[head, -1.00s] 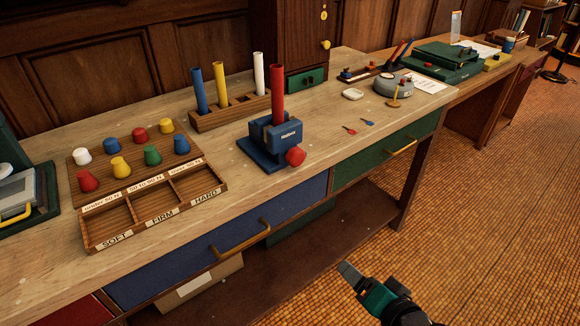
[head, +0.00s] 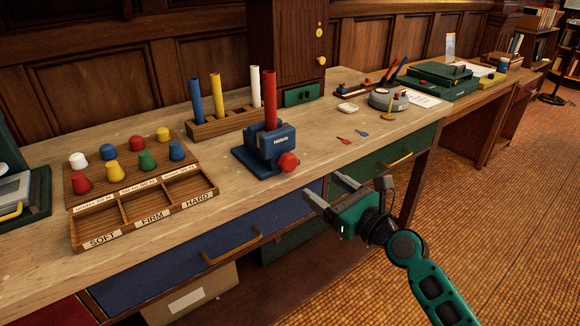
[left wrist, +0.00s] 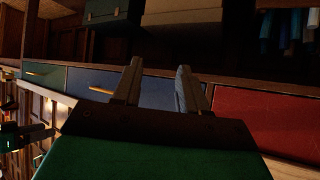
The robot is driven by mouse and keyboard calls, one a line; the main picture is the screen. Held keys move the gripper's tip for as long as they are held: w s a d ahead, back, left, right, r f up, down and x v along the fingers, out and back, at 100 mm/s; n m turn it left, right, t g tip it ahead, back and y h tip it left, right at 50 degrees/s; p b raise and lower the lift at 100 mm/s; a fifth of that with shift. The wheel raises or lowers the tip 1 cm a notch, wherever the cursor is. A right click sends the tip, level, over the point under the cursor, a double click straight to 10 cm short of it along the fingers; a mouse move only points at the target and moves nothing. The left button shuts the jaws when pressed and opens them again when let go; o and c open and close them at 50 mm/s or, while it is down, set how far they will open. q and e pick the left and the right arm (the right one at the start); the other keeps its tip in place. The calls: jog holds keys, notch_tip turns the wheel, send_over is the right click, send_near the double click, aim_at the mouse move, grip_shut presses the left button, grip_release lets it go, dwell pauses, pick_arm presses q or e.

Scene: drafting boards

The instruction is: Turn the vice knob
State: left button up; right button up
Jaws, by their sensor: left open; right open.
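A blue vice (head: 270,146) stands on the workbench in the head view, with a red rod (head: 270,98) upright in its jaws. Its red knob (head: 288,161) sticks out at the front right, near the bench's front edge. My right gripper (head: 326,188) is open and empty, in front of the bench edge, below and to the right of the knob and apart from it. My left gripper (left wrist: 157,88) shows only in the left wrist view, open with nothing between its fingers, and drawer fronts are beyond it.
A sorting tray (head: 150,211) and a board with several coloured knobs (head: 113,170) are left of the vice. A rack (head: 228,122) with coloured rods stands behind. Drawer handles (head: 232,246) stick out from the bench front. Two small keys lie right of the vice.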

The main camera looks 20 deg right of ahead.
aim_at(291, 164)
jog(key=b+x, duration=0.1)
jog(key=x, duration=0.9)
jog(key=shift+a+f, duration=0.1)
pick_arm(q)
jog(key=shift+w+d, duration=0.35)
jog(key=shift+w, duration=0.1)
pick_arm(e)
jog(key=shift+x, duration=0.8)
pick_arm(q)
jog(key=shift+f, duration=0.1)
pick_arm(e)
jog(key=c, duration=1)
pick_arm(q)
jog(key=shift+a+f, duration=0.1)
pick_arm(e)
jog(key=shift+c, duration=0.2)
